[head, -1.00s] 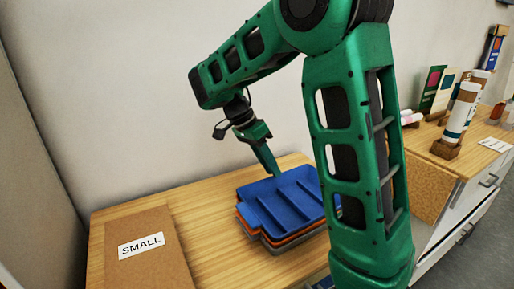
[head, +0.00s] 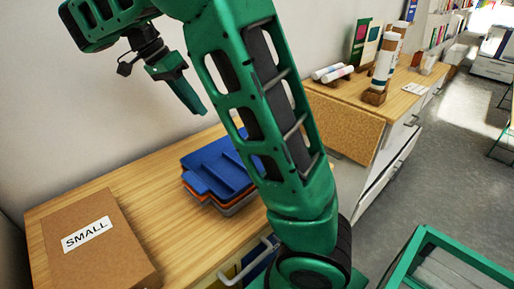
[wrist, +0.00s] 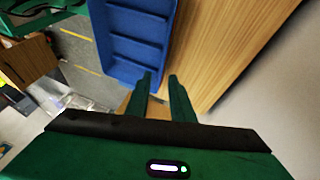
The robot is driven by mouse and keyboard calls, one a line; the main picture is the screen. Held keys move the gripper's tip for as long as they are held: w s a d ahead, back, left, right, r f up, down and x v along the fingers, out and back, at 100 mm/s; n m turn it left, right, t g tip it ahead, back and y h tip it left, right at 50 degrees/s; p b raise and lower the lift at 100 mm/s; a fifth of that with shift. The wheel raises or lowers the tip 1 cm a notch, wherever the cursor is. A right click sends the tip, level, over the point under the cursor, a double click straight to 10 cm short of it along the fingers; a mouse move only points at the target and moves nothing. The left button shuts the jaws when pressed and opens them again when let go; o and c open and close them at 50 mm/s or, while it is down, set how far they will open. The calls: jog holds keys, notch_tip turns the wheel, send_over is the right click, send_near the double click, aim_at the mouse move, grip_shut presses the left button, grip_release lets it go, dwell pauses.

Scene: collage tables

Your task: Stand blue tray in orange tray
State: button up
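The blue tray (head: 225,166), with raised dividers, lies flat on top of a stack on the wooden table. The orange tray (head: 197,194) is directly under it, with only a thin edge showing; a grey tray (head: 240,204) is below that. My arm hides the right part of the stack. My gripper (head: 202,110) is in the air above and behind the stack, apart from it. In the wrist view its two fingers (wrist: 160,80) stand apart with nothing between them, and the blue tray (wrist: 133,45) lies beyond them.
A cardboard box labelled SMALL (head: 95,240) sits on the table (head: 145,185) left of the stack. The wall is close behind. Another cabinet (head: 350,120) with paper rolls stands to the right. A green-framed cart (head: 450,255) is at lower right.

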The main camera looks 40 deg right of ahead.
jog(key=s+d+n, duration=0.2)
jog(key=s+d, duration=0.5)
jog(key=d, duration=0.2)
jog(key=s+d+f+n+y, duration=0.1)
jog(key=s+f+n, duration=0.1)
jog(key=s, duration=0.2)
jog(key=s+d+f+n+t+y, duration=0.1)
jog(key=s+f, duration=0.1)
jog(key=s, duration=0.3)
jog(key=s+d+f+n+y, duration=0.1)
jog(key=s+d+f+n, duration=0.1)
jog(key=s, duration=0.3)
jog(key=shift+s+n+t, duration=0.1)
jog(key=shift+n+t, duration=0.2)
jog(key=shift+t, duration=0.1)
jog(key=s+a+f+n+t+y, duration=0.1)
jog(key=s+a+f+n, duration=0.1)
jog(key=s+a+f, duration=0.2)
jog(key=s+a, duration=0.1)
jog(key=s, duration=0.1)
jog(key=shift+s+a+f+n+y, duration=0.2)
jog(key=shift+s+f+n+y, duration=0.1)
jog(key=shift+f+n+y, duration=0.1)
jog(key=shift+w+f, duration=0.2)
jog(key=shift+w, duration=0.45)
